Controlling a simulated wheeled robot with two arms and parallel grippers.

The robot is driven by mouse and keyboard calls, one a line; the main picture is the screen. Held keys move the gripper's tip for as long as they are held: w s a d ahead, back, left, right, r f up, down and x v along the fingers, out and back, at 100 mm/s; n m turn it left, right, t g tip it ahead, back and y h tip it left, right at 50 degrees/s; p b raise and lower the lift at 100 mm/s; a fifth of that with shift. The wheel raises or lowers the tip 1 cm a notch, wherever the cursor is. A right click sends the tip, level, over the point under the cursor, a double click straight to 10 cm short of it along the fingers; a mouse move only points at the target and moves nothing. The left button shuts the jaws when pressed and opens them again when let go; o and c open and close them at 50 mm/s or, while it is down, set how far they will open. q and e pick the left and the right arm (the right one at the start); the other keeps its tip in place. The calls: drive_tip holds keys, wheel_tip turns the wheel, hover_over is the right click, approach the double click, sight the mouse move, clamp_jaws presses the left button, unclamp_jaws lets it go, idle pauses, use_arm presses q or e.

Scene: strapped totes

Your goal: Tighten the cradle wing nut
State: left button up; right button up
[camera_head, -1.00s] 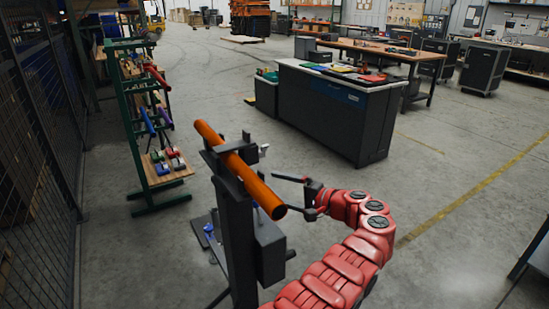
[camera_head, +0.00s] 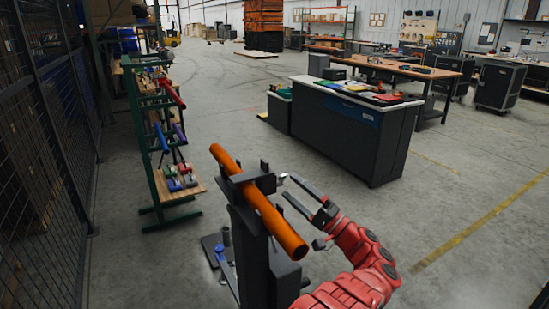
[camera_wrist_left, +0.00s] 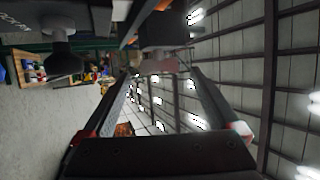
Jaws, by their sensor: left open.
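An orange tube (camera_head: 258,203) lies tilted in the dark cradle (camera_head: 266,177) on top of a black stand (camera_head: 250,262) in the head view. The small grey wing nut (camera_head: 284,178) sticks out from the right side of the cradle. My left gripper (camera_head: 287,185) is open, with its fingertips close to the wing nut. In the left wrist view, the wing nut (camera_wrist_left: 160,65) appears just beyond and between the open fingertips (camera_wrist_left: 164,75), in front of a dark cradle block (camera_wrist_left: 164,30). Whether the fingers touch it, I cannot tell. My right gripper is out of view.
A green rack (camera_head: 160,140) with coloured tubes and clamps stands left of the stand, beside a mesh fence (camera_head: 45,150). A dark workbench (camera_head: 350,130) with a pale top stands behind to the right. The floor between is clear.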

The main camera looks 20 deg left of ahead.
use_arm(q)
drive_tip(key=p+x, duration=0.1)
drive_tip(key=x, duration=0.6)
drive_tip(key=shift+a, duration=0.25)
drive_tip(key=shift+r, duration=0.1)
